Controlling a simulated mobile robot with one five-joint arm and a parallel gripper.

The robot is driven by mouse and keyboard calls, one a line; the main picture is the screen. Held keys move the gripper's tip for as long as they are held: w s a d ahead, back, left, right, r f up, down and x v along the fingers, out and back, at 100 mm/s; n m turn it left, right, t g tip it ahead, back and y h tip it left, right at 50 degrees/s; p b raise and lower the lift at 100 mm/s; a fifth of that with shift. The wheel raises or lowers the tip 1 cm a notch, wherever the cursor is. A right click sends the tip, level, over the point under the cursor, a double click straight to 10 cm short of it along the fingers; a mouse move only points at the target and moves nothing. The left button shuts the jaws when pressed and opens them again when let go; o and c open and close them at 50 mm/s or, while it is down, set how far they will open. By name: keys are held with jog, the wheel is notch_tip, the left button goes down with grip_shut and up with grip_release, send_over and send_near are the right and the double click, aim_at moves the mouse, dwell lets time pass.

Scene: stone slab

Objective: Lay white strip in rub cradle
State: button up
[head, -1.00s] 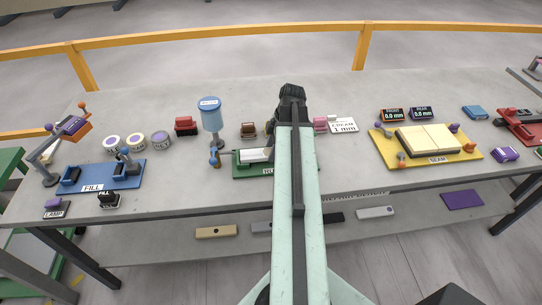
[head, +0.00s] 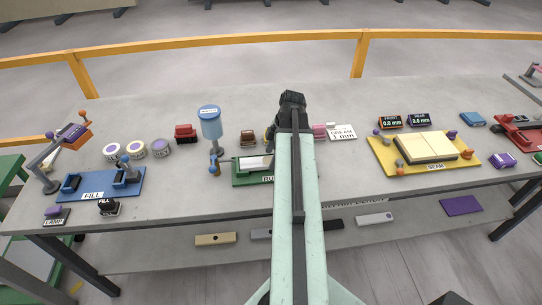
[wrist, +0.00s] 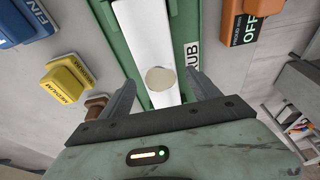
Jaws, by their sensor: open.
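The green rub cradle (head: 240,181) is on the slab's front half, partly hidden behind my arm. It also shows in the wrist view (wrist: 187,20), with the letters RUB on its right side. The white strip (wrist: 150,40) lies lengthwise along the cradle, with a round beige spot on its near part. The strip also shows in the head view (head: 255,162). I cannot tell whether it is fully seated. My gripper (wrist: 164,90) is open, with one finger on each side of the strip near the spot. In the head view my fingertips are hidden.
In the wrist view, a yellow MEDIUM block (wrist: 68,84) and a blue block (wrist: 25,22) stand left of the cradle; an orange block with an OFF display (wrist: 238,22) stands right.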

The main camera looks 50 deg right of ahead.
jog(key=p+v, duration=0.9)
jog(key=v, duration=0.2)
jog(key=shift+p, duration=0.3)
jog(key=w+a+m+g, duration=0.1)
jog(key=w+a, duration=0.3)
jog(key=a, duration=0.3)
jog(key=w+a+m, duration=0.2)
jog(key=w+a, duration=0.1)
jog(key=a, duration=0.4)
jog(key=w+a+m+g, duration=0.1)
jog(key=w+a, duration=0.3)
jog(key=a, duration=0.2)
jog(key=w+a+m+h, duration=0.1)
jog(key=a+m, duration=0.5)
jog(key=a, duration=1.5)
jog(key=shift+w+a+f+h, duration=0.35)
jog(key=shift+a+f+h, duration=0.1)
jog(key=shift+h, duration=0.15)
